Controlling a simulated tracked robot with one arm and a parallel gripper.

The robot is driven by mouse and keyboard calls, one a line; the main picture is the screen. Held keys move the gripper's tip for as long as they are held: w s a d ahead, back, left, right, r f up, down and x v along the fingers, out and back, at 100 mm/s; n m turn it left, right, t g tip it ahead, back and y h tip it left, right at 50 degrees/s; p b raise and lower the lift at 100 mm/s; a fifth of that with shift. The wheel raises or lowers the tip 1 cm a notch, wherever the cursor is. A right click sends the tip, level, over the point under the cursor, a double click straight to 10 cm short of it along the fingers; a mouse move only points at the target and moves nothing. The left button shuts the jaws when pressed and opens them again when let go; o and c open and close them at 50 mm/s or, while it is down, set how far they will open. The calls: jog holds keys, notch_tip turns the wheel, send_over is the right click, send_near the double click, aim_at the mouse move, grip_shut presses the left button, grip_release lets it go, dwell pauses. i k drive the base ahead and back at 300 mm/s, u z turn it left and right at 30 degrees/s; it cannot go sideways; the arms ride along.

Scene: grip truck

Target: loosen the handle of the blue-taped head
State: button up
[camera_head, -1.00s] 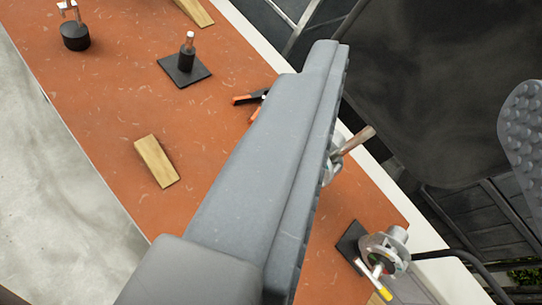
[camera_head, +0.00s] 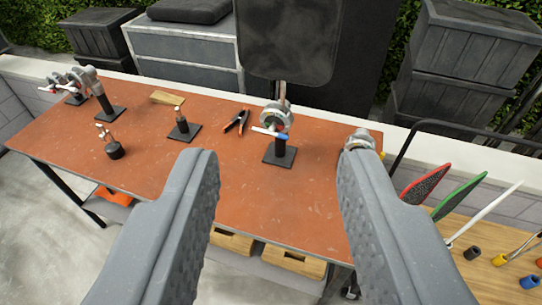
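The blue-taped head (camera_head: 274,118) is a silver grip head on a black post and square black base (camera_head: 279,156), upright on the orange-brown table (camera_head: 150,130). Its handle (camera_head: 268,133) has blue tape and points left, roughly level. A dark panel (camera_head: 287,40) shows directly behind and above the head. My gripper (camera_head: 278,157) is open and empty, with one grey ribbed finger on each side of the picture. The blue-taped head appears between the fingertips, farther off, and no finger touches it.
Another silver head (camera_head: 358,140) is partly hidden behind the right finger. Heads with taped handles (camera_head: 90,80) stand at the table's left end. A small black stand (camera_head: 182,125), orange-handled clamp (camera_head: 238,121) and wooden wedge (camera_head: 167,97) lie between. Colored paddles (camera_head: 425,186) stand at right.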

aim_at(270, 131)
jog(key=u, duration=0.1)
jog(key=i, duration=0.9)
jog(key=z, duration=0.6)
